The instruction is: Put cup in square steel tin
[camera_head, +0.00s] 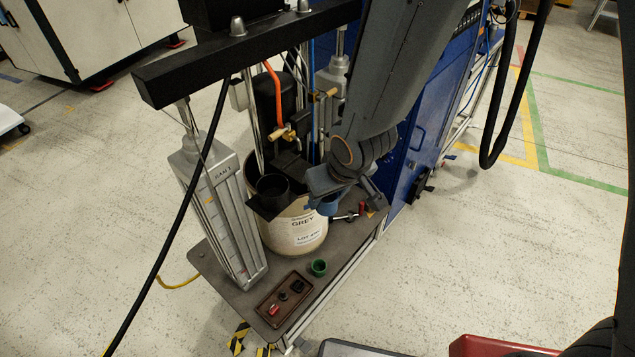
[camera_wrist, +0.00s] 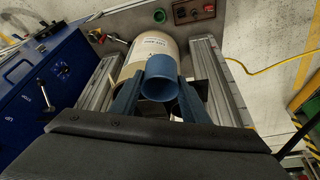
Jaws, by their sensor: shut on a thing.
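A blue cup (camera_wrist: 160,86) is between the two blue fingers of my gripper (camera_wrist: 158,74), with its round opening facing the wrist camera. In the head view the cup (camera_head: 328,207) shows partly below my gripper (camera_head: 322,194), in front of the right side of the drum. My gripper is shut on the cup. I cannot surely make out the square steel tin. A dark container with a pale rim (camera_head: 352,348) is mostly cut off at the bottom edge of the head view, and I cannot tell if it is the tin.
A cream drum (camera_head: 297,230) labelled GREY stands on the pump platform between silver columns (camera_head: 222,205). A small green cup (camera_head: 318,267) and a brown control box (camera_head: 285,299) are at the platform's front. A red bin (camera_head: 492,347) is bottom right. A blue cabinet (camera_head: 430,120) stands behind.

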